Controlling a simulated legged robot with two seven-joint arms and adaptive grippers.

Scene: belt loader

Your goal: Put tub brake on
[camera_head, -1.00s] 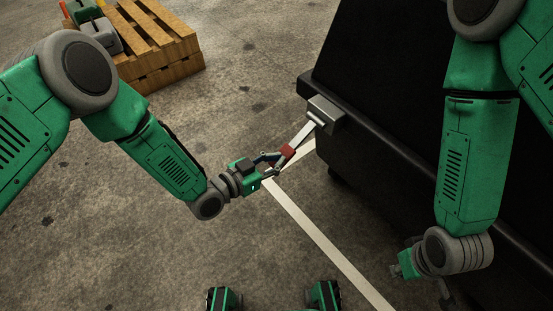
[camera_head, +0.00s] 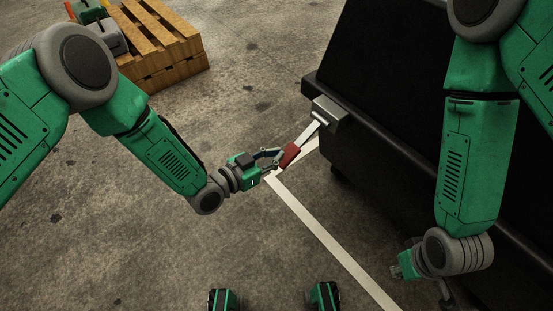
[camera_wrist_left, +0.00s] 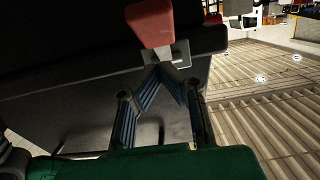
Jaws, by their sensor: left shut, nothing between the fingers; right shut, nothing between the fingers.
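The black tub (camera_head: 400,150) stands at the right. A grey bracket (camera_head: 328,112) on its near side carries the brake lever, a pale metal bar with a red grip (camera_head: 289,155), pointing down and left. My left gripper (camera_head: 277,160) is shut and empty, its tips right by the red grip; I cannot tell whether they touch. In the left wrist view its fingers (camera_wrist_left: 168,70) converge just below the red grip (camera_wrist_left: 150,22), with the bracket (camera_wrist_left: 170,55) behind. My right gripper (camera_head: 400,268) hangs low by the tub's side, mostly hidden by its wrist, away from the lever.
A wooden pallet stack (camera_head: 160,45) with items on it stands at the upper left. A white line (camera_head: 325,235) runs over the concrete floor beside the tub. The floor between the pallet and the tub is clear. The left wrist view shows a ribbed surface (camera_wrist_left: 270,100) at the right.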

